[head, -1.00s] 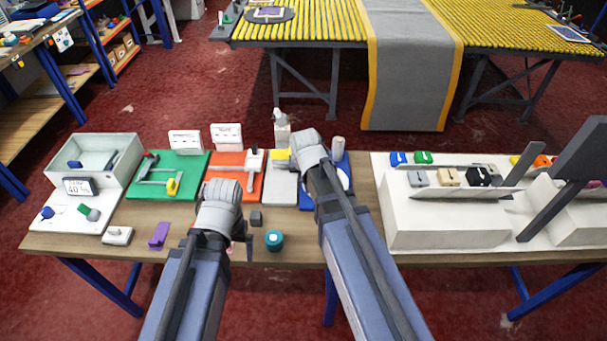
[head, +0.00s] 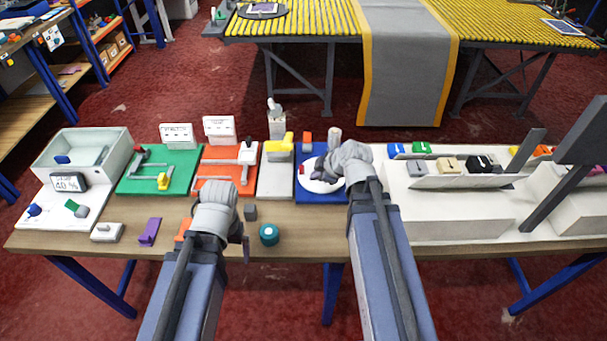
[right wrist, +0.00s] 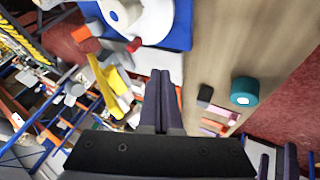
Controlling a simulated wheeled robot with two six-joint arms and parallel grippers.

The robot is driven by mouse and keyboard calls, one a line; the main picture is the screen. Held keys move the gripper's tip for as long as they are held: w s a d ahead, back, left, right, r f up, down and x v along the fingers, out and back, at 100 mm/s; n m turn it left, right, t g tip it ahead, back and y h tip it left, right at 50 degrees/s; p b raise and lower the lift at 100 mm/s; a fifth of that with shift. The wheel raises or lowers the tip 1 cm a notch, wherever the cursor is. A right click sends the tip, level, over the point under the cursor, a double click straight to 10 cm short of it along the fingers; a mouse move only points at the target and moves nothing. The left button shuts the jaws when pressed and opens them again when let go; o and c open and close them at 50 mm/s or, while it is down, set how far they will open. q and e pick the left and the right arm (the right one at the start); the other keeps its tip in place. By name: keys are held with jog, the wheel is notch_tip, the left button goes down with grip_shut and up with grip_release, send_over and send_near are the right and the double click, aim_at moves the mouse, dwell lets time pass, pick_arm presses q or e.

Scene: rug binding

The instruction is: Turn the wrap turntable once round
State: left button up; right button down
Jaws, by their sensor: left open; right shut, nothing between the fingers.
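The wrap turntable, a white disc (head: 312,184) on a blue base (head: 310,198), stands right of the table's middle. A small red mark (head: 301,169) shows at its left edge. In the right wrist view the disc (right wrist: 155,30) is at the top, with its red part (right wrist: 134,45) at the rim. My right gripper (head: 325,168) is shut and empty, over the disc in the head view and partly covering it. Its fingers (right wrist: 162,75) appear just off the disc's rim in the wrist view; contact cannot be told. My left gripper (head: 220,212) is open over the front; its fingertips are mostly hidden.
A yellow-topped grey fixture (head: 277,172) and orange board (head: 210,186) stand left of the turntable. A white post (head: 334,138) is behind it, and a white rack (head: 440,215) to the right. A teal roll (head: 269,234) lies near the front edge.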

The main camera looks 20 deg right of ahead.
jog(key=b, duration=0.8)
send_near(303, 180)
jog(key=a+f, duration=0.1)
jog(key=f, duration=0.1)
jog(key=w+a+f, duration=0.1)
jog(key=a, duration=0.1)
jog(key=shift+w+f, duration=0.1)
jog(key=shift+f, duration=0.3)
jog(key=w, duration=0.3)
jog(key=shift+w+d+r, duration=0.15)
jog(key=shift+w+d, duration=0.15)
jog(key=shift+d, duration=0.1)
jog(key=shift+w, duration=0.2)
jog(key=shift+w, duration=0.15)
